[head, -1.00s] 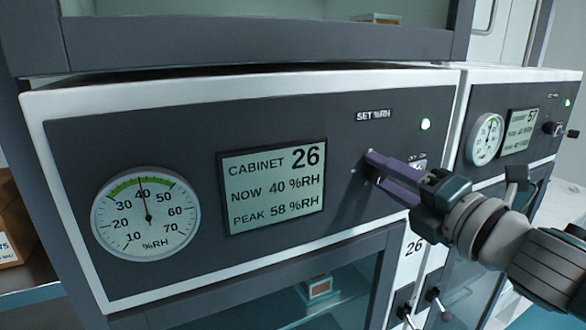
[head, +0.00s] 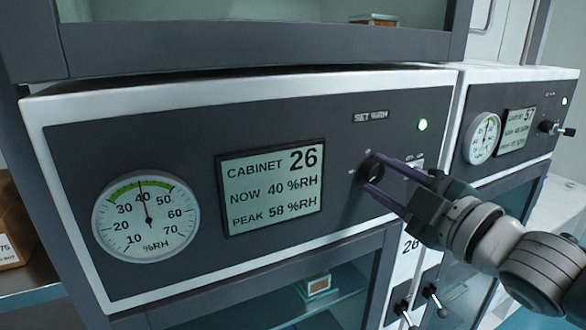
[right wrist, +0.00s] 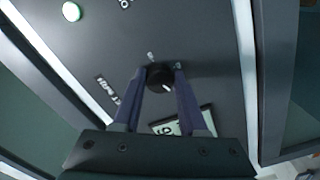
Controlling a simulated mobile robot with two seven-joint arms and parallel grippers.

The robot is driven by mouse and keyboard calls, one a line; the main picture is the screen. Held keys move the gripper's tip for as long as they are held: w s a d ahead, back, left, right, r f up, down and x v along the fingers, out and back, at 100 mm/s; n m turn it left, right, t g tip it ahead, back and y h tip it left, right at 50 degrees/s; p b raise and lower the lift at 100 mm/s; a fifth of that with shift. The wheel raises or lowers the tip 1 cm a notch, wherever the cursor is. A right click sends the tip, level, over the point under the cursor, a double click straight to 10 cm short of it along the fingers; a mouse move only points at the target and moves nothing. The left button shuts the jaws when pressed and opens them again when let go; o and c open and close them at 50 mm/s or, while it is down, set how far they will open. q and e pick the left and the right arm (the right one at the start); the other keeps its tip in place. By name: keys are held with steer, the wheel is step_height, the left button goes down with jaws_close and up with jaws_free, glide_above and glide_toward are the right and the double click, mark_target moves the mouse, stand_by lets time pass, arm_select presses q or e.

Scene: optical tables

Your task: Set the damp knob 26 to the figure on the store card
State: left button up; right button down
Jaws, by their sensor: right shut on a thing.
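The dark round damp knob (head: 371,170) sits on the front panel of cabinet 26, below the SET %RH label (head: 371,117). My right gripper (head: 371,171) has its two purple fingers on either side of the knob, shut on it. In the right wrist view the knob (right wrist: 159,76) is between the fingertips, and a short white mark shows on its face. The scale figures around it are too small to read. The cabinet 26 display (head: 271,187) reads NOW 40 %RH and PEAK 58 %RH. No store card is readable. My left gripper is not in view.
A round %RH dial (head: 146,217) at left has its needle near 40. A green lamp (head: 423,125) is lit above right of the knob. The cabinet 57 panel (head: 515,130), with its own knob (head: 556,128), stands to the right. Door handles (head: 435,300) stick out below.

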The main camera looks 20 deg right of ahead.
steer(key=m, duration=0.5)
stand_by(0.5)
steer(key=shift+c, duration=2.2)
jaws_free()
steer(key=shift+s+f, duration=0.1)
steer(key=shift+s, duration=0.05)
steer(key=s+b, duration=0.2)
steer(key=s, duration=0.7)
steer(key=shift+s+d, duration=0.35)
